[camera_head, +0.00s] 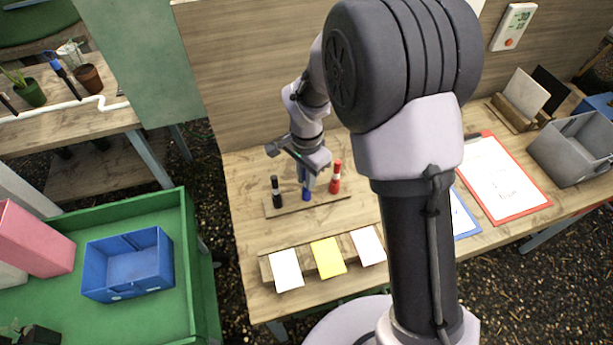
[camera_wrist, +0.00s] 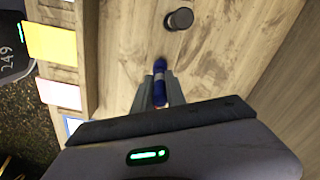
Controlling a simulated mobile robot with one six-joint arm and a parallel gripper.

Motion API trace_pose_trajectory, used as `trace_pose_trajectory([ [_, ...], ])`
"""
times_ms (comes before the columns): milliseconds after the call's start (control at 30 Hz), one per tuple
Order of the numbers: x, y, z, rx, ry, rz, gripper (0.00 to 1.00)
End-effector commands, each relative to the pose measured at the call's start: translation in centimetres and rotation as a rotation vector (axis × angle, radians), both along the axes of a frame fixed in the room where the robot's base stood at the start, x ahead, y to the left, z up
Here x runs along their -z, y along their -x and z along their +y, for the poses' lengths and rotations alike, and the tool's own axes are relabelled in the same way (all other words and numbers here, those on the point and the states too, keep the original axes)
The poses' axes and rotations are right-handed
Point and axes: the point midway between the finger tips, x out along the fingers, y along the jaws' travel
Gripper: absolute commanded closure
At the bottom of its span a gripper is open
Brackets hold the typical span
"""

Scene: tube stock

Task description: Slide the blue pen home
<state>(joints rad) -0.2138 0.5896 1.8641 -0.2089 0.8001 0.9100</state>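The blue pen (camera_head: 306,194) is upright below my gripper (camera_head: 308,172), over the wooden pen block (camera_head: 290,208) between the black pen and the red pen. In the wrist view the blue pen (camera_wrist: 160,68) lies between the two fingers of my gripper (camera_wrist: 160,88), which are shut on it from both sides. Its blue end with a pale band reaches past the fingertips. I cannot tell whether its lower end is inside a hole of the block. The black pen (camera_head: 276,191) stands at the left of the block and the red pen (camera_head: 336,178) at the right.
In front of the block, a wooden strip (camera_head: 265,268) holds a white card (camera_head: 286,270), a yellow card (camera_head: 328,257) and another white card (camera_head: 368,246). A red clipboard (camera_head: 521,205) and a grey bin (camera_head: 578,150) are at the right. My arm hides the table's middle.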

Motion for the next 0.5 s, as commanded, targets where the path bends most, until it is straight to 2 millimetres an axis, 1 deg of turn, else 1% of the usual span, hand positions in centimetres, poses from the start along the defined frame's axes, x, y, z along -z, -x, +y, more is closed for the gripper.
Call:
trace_pose_trajectory([
  [33,0.0,0.0,0.0,0.000,0.000,0.000,0.72],
  [100,0.0,0.0,0.0,0.000,0.000,0.000,0.60],
  [367,-0.1,0.0,0.0,0.000,0.000,0.000,0.60],
  [433,-0.5,0.0,0.0,-0.001,0.000,-0.002,0.60],
  [500,-1.8,-0.1,0.0,-0.001,0.000,-0.004,0.60],
])
